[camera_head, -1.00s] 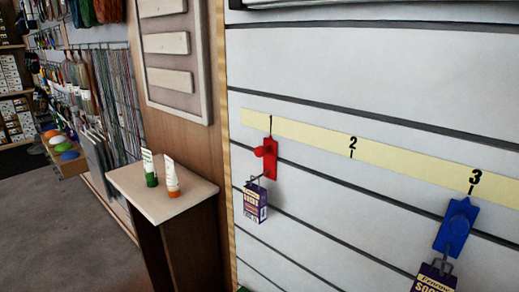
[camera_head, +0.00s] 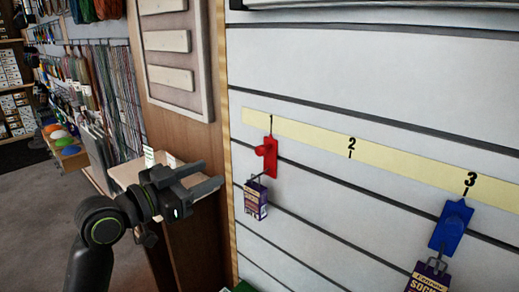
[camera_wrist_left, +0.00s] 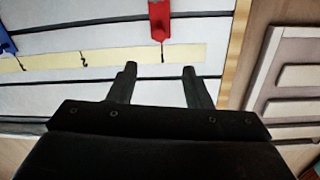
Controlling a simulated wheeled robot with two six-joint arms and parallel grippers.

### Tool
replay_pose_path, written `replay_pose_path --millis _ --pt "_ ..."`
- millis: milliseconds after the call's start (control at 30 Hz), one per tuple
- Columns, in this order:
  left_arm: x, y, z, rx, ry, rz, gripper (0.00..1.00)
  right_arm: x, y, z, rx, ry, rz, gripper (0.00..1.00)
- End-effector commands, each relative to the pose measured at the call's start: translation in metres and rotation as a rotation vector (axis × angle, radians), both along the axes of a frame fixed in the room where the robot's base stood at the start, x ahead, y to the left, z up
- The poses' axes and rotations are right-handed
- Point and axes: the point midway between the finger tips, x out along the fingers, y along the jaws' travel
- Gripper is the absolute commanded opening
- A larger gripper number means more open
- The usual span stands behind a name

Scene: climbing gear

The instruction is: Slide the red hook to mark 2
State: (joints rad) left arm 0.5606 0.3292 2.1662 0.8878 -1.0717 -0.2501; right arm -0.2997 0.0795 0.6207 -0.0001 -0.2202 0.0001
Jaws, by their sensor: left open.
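The red hook (camera_head: 267,157) hangs on the slatted wall under mark 1 (camera_head: 270,120), with a purple box (camera_head: 256,200) hanging from its prong. Mark 2 (camera_head: 351,146) is on the yellow strip to its right, with bare wall below it. My left gripper (camera_head: 212,177) is open and empty, to the left of the red hook and apart from it. In the left wrist view the red hook (camera_wrist_left: 158,18) is at the top, beyond the two open fingers (camera_wrist_left: 158,72). Mark 2 (camera_wrist_left: 83,60) also shows there. My right gripper is not in view.
A blue hook (camera_head: 451,226) with another purple box (camera_head: 428,277) hangs under mark 3 (camera_head: 470,181). A small stand with a pale top (camera_head: 127,171) is behind my left arm. A framed panel (camera_head: 178,60) is on the wood at left.

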Motion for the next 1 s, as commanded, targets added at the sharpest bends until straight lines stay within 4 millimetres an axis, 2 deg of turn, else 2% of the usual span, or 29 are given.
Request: replay_pose_path --millis 700,1000 --pt "0.093 -0.088 0.003 -0.003 0.004 -0.001 0.45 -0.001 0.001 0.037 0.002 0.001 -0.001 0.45" --pt "0.115 -0.109 0.001 -0.001 0.001 0.0 0.45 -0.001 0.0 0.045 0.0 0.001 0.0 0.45"
